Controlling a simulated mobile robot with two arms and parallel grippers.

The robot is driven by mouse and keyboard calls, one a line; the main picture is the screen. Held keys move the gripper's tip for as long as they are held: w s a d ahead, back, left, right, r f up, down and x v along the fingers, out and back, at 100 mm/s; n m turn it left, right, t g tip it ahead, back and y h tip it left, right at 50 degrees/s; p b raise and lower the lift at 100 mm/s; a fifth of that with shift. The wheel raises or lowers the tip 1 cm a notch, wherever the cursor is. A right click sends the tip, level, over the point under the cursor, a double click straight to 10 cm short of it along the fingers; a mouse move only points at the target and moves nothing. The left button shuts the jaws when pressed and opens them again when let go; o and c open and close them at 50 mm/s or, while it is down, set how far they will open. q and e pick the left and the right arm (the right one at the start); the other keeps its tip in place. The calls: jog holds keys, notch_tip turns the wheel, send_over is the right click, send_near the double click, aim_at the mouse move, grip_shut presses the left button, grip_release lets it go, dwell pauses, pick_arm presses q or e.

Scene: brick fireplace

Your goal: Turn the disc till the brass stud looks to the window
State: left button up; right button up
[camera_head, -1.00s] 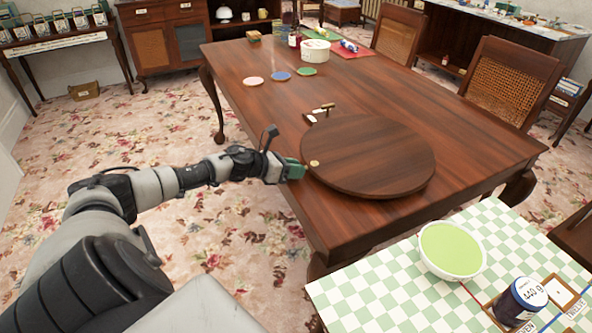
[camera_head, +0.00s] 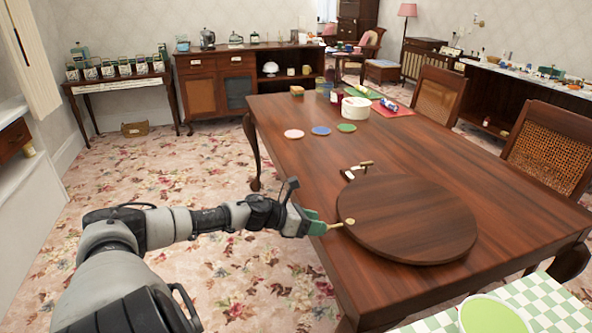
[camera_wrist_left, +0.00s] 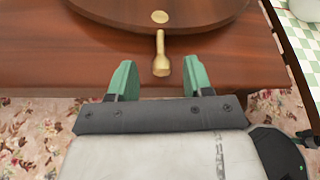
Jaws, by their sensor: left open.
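The round brown wooden disc (camera_head: 410,222) lies flat near the near left edge of the wooden table. A round brass stud (camera_head: 350,222) sits on its top at the left rim; it also shows in the left wrist view (camera_wrist_left: 160,16). A slim brass handle (camera_wrist_left: 161,48) sticks out from the rim beside the stud, toward me. My left gripper (camera_head: 319,226) is at the table's left edge, its green fingers open. In the left wrist view the gripper (camera_wrist_left: 158,75) has the handle's knob end between its fingers, with gaps on both sides.
A bright strip of window (camera_head: 326,10) shows at the back. Behind the disc lies a small brass-and-wood tool (camera_head: 365,164). Coloured coasters (camera_head: 320,131), a white tub (camera_head: 356,110) and a red mat (camera_head: 392,107) stand farther back. A green-checked surface (camera_head: 545,295) is at the near right.

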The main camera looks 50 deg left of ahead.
pick_arm(q)
jog(key=p+v, duration=0.2)
jog(key=v, duration=0.4)
dwell(0.7)
